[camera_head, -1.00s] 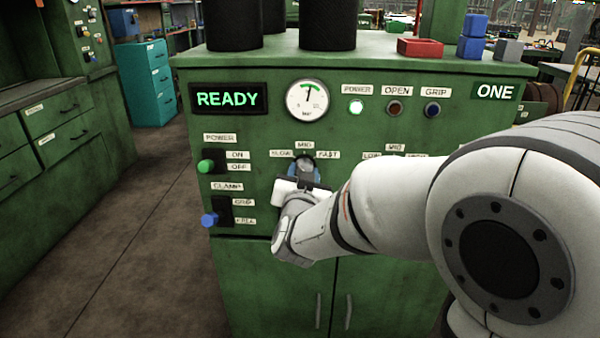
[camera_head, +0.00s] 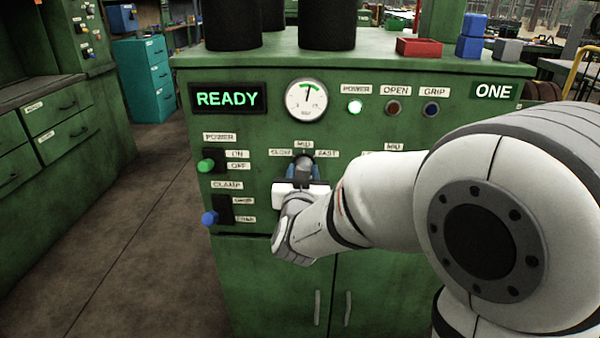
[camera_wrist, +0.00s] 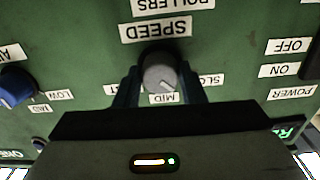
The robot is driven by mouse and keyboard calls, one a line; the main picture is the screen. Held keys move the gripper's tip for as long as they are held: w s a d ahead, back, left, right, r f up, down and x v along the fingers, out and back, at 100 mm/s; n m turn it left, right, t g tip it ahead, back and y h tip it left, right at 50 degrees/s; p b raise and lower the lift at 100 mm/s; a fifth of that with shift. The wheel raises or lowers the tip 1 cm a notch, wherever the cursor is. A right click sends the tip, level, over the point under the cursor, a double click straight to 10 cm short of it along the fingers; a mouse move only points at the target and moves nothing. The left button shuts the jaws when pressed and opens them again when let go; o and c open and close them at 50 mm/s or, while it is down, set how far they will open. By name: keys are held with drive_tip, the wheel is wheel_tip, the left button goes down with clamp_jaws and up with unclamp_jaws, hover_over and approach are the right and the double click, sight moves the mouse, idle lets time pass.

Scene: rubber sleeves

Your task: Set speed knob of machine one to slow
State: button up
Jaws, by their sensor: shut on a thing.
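The grey round speed knob (camera_wrist: 158,72) is on the green front of the machine marked ONE (camera_head: 493,92). Its pale pointer line faces the gap between the MID label (camera_wrist: 163,98) and the SLOW label (camera_wrist: 210,80). The FAST label (camera_head: 327,154) is on the other side. My gripper (camera_wrist: 158,82) has one finger on each side of the knob and is shut on it. In the head view my gripper (camera_head: 303,172) partly hides the knob.
A blue knob (camera_wrist: 15,88) by the LOW and MID labels is beside the speed knob. A green power switch (camera_head: 206,166) and a blue clamp switch (camera_head: 210,218) are to the left. The READY display (camera_head: 228,98) is lit.

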drive_tip(key=shift+r+n, duration=0.3)
drive_tip(key=shift+r, duration=0.05)
idle(1.4)
drive_tip(key=o, duration=1)
drive_tip(key=shift+f, duration=0.25)
drive_tip(key=s+p, duration=0.1)
drive_tip(key=s, duration=0.6)
drive_tip(key=shift+s+a, duration=0.15)
drive_tip(key=shift+s, duration=0.25)
